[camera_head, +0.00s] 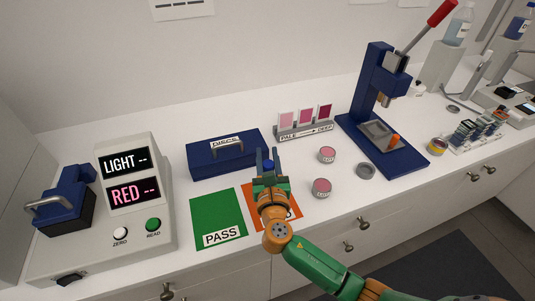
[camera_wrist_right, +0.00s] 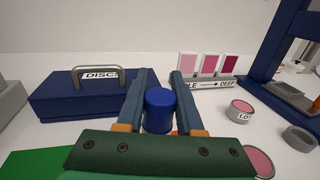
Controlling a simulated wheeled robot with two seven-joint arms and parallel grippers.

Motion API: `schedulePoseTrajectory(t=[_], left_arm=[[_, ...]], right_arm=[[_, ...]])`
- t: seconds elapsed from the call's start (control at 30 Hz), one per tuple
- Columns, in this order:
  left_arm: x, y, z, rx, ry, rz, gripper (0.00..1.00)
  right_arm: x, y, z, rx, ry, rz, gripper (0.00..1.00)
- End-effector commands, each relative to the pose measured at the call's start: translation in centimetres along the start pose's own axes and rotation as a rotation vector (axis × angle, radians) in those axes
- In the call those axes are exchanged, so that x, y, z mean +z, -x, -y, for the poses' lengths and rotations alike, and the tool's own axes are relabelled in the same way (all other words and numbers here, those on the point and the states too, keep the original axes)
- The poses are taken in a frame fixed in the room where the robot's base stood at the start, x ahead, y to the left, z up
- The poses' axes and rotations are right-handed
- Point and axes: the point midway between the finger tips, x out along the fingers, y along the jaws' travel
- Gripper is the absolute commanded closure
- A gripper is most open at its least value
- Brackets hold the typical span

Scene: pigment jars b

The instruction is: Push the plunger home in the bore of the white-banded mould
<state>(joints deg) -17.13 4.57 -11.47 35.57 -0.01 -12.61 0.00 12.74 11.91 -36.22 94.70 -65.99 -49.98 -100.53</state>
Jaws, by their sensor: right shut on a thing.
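My right gripper (camera_head: 267,160) is above the orange mat (camera_head: 252,201), its fingers pointing away toward the blue disc box. It is shut on a small blue cylinder (camera_wrist_right: 159,112), which may be the plunger; the cylinder also shows in the head view (camera_head: 268,165). Its lower end is hidden by the gripper. I cannot make out a white-banded mould for sure. A grey ring-shaped piece (camera_head: 366,171) stands on the bench before the blue press (camera_head: 372,90), and it shows in the wrist view (camera_wrist_right: 299,138). My left gripper is not in view.
Two pink-topped pots (camera_head: 327,155) (camera_head: 321,187) stand right of my gripper. A blue disc box (camera_head: 225,155) and a shade-card stand (camera_head: 306,131) are behind it. A green PASS mat (camera_head: 218,218) and a meter (camera_head: 130,180) lie left. A yellow-red jar (camera_head: 438,146) stands right.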

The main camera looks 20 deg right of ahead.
Motion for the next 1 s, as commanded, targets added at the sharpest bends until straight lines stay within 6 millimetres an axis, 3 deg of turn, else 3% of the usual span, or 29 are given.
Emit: schedulePoseTrajectory(t=[0.03, 0.13, 1.0], left_arm=[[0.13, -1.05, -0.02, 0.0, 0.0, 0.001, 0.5], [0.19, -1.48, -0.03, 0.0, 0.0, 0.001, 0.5], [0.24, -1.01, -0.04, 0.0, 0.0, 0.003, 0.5]], right_arm=[[-1.14, 0.0, -0.02, 0.0, 0.0, 0.0, 1.0], [-1.7, 0.0, -0.01, 0.0, 0.002, 0.001, 1.0], [-1.57, 0.03, 0.0, 0.0, 0.0, 0.0, 1.0]])
